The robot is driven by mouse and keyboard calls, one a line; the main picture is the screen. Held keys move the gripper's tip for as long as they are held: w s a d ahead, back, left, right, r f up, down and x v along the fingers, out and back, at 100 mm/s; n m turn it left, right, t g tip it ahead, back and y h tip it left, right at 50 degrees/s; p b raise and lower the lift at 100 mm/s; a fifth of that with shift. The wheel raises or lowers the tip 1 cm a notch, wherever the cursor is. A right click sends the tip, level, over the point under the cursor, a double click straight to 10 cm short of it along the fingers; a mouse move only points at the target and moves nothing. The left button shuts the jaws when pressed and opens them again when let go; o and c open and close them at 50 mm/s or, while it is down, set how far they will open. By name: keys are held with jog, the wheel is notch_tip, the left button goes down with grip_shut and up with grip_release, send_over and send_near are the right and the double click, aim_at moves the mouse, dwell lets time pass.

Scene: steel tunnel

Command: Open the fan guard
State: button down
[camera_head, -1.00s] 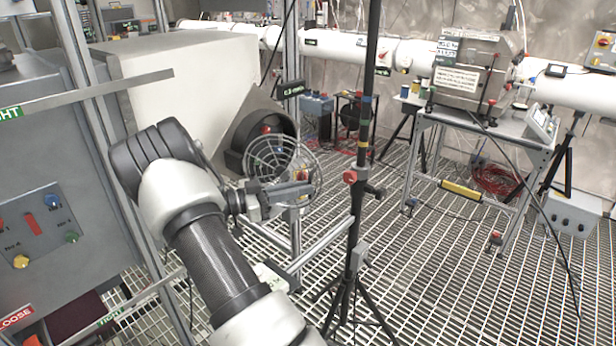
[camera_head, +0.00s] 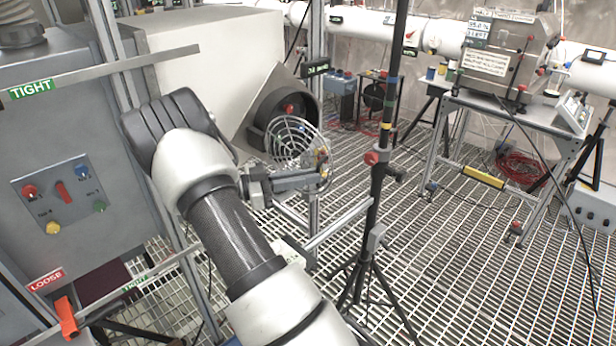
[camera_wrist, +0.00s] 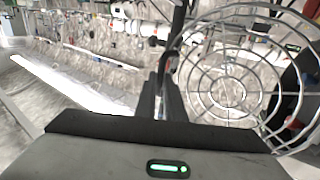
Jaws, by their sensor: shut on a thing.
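The fan guard (camera_head: 291,141) is a round wire grille of rings and spokes. In the head view it stands tilted in front of and below the dark round fan housing (camera_head: 264,112), with part of it apart from the opening. In the wrist view the guard (camera_wrist: 232,68) fills the right side, with the dark housing at the far right edge. My gripper (camera_head: 320,177) is at the guard's lower right edge in the head view. Its fingers (camera_wrist: 168,82) are closed together at the guard's left rim in the wrist view; the exact grip point is hard to make out.
A black stand pole (camera_head: 380,150) with a red knob and tripod legs rises just right of my gripper. A grey cabinet (camera_head: 60,130) with coloured knobs stands at the left. A wheeled table (camera_head: 500,108) with a metal box is at the right. Grated floor between is mostly clear.

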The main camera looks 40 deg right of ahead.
jog(key=c, duration=1.8)
grip_release()
jog(key=shift+w+a, duration=0.2)
jog(key=shift+w, duration=0.5)
jog(key=shift+c, duration=0.2)
jog(key=shift+s+d, duration=0.1)
jog(key=shift+s, duration=0.05)
jog(key=v, duration=1.7)
jog(key=shift+a, duration=0.25)
